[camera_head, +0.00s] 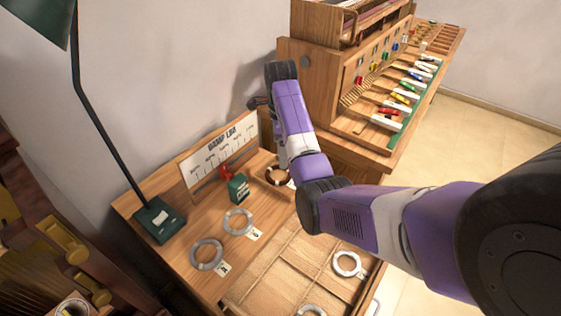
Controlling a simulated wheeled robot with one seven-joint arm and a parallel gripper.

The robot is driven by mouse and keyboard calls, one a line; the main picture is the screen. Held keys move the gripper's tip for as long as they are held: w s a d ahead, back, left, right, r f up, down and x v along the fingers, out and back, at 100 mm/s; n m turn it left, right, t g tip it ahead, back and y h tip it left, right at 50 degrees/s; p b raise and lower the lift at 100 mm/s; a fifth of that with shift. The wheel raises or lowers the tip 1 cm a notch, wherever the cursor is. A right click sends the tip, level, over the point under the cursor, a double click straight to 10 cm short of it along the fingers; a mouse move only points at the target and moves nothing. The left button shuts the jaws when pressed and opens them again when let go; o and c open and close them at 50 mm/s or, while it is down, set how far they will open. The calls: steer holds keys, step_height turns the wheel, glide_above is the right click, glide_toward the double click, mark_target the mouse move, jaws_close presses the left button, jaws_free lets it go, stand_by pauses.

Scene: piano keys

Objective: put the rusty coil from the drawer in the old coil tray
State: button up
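A dark brown, rusty-looking coil (277,175) lies on the wooden bench by a white tag, partly beside my arm. The open drawer (303,246) below the bench front has compartments. It holds a pale grey coil (347,264) and another light coil (312,311) cut by the bottom edge. No coil that I see in the drawer is clearly rusty. I cannot identify the old coil tray. My arm reaches up and left over the bench. A small dark part at its far end, perhaps my gripper (258,103), shows beside the wrist; its fingers cannot be made out.
Two grey coils, one (207,254) and another (238,222), lie on the bench with tags. A green box (238,188), a lamp base (159,220) and a chart board (219,150) stand behind. A wooden keyboard cabinet (335,90) stands at the back right. Floor is clear at right.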

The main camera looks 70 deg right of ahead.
steer(key=shift+r+p, duration=0.7)
steer(key=shift+r, duration=0.35)
